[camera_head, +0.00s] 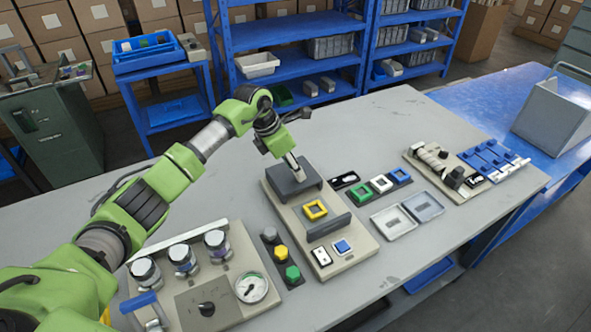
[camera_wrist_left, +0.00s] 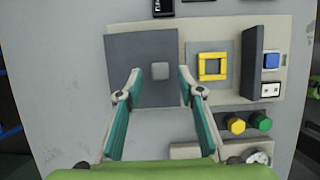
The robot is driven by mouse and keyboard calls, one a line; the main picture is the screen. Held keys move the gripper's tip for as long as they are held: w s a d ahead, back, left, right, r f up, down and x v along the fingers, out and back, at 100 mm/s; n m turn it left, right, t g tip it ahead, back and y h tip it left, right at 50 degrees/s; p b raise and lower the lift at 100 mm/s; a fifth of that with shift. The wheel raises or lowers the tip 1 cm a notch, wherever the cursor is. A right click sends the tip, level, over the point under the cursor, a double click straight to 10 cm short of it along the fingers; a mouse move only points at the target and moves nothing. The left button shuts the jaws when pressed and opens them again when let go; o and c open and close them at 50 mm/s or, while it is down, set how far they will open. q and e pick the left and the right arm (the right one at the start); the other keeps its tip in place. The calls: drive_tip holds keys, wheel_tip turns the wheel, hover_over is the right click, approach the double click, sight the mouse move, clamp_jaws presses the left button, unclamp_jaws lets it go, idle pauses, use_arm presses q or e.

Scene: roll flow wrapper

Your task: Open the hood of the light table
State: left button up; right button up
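A beige unit (camera_head: 350,240), which I take to be the light table, stands on the grey table. At its far end is a dark grey square hood (camera_head: 285,184), down flat. My left gripper (camera_head: 295,168) is just above the hood. In the left wrist view the gripper (camera_wrist_left: 159,74) is open, with a fingertip to each side of the knob. My right gripper is in neither view.
A yellow square frame (camera_head: 315,210), an upright dark plate (camera_head: 328,228) and a blue button (camera_head: 342,246) are on the same unit. Jars (camera_head: 182,258) and a gauge (camera_head: 251,288) stand to the left. Coloured frames (camera_head: 380,184) and trays (camera_head: 393,221) lie to the right.

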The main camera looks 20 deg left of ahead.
use_arm(q)
drive_tip(key=v, duration=1)
drive_tip(key=shift+r, duration=0.25)
drive_tip(key=shift+s+f, duration=0.1)
drive_tip(key=shift+s, duration=0.05)
